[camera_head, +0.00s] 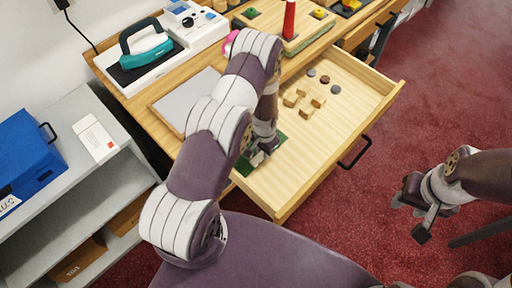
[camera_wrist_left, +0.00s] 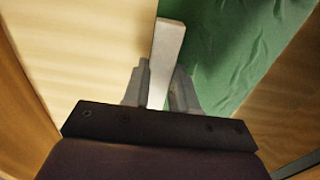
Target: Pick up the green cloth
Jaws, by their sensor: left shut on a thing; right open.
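The green cloth (camera_head: 276,143) lies in the left end of the open drawer, partly hidden by my left arm and gripper. In the left wrist view the cloth (camera_wrist_left: 245,50) is spread, with soft folds, to the right of the fingers. My left gripper (camera_head: 260,153) is down in the drawer at the cloth. Its fingers (camera_wrist_left: 160,90) are shut on a pale grey bar-shaped block (camera_wrist_left: 168,45), which stands out past the fingertips beside the cloth's edge. No cloth is seen between the fingers. My right gripper (camera_head: 424,215) is open and empty over the red floor, right of the drawer.
The open wooden drawer (camera_head: 383,92) also holds several small wooden blocks (camera_head: 303,101) and dark round discs (camera_head: 325,79). A blue box (camera_head: 28,155) stands on the left shelf.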

